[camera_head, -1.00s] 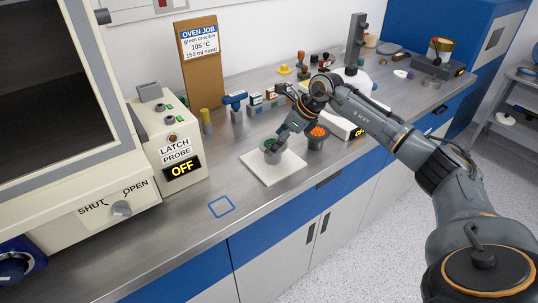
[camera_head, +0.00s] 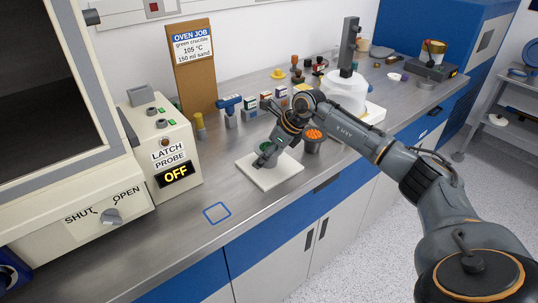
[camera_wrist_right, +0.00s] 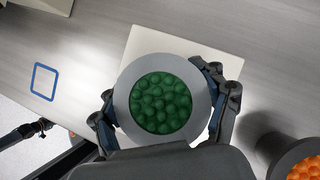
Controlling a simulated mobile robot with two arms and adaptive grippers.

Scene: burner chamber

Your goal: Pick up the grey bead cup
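The light grey cup (camera_wrist_right: 119,92) is filled with green beads and stands on a white square pad (camera_head: 257,181) on the bench. In the head view the cup (camera_head: 267,146) is partly hidden behind my right gripper (camera_head: 263,158). In the right wrist view the fingers of my right gripper (camera_wrist_right: 163,105) are on opposite sides of the cup, close against its rim. I cannot tell whether they press on it. No left gripper shows in the head view. A dark jointed part, perhaps my left gripper (camera_wrist_right: 28,131), is small at the lower left of the wrist view.
A darker cup of orange beads (camera_head: 313,145) stands just right of the pad. A blue square outline (camera_head: 217,213) marks clear bench at the front left. The latch probe box (camera_head: 165,150) reads OFF. Small boxes (camera_head: 266,100) and a white round device (camera_head: 345,92) stand behind.

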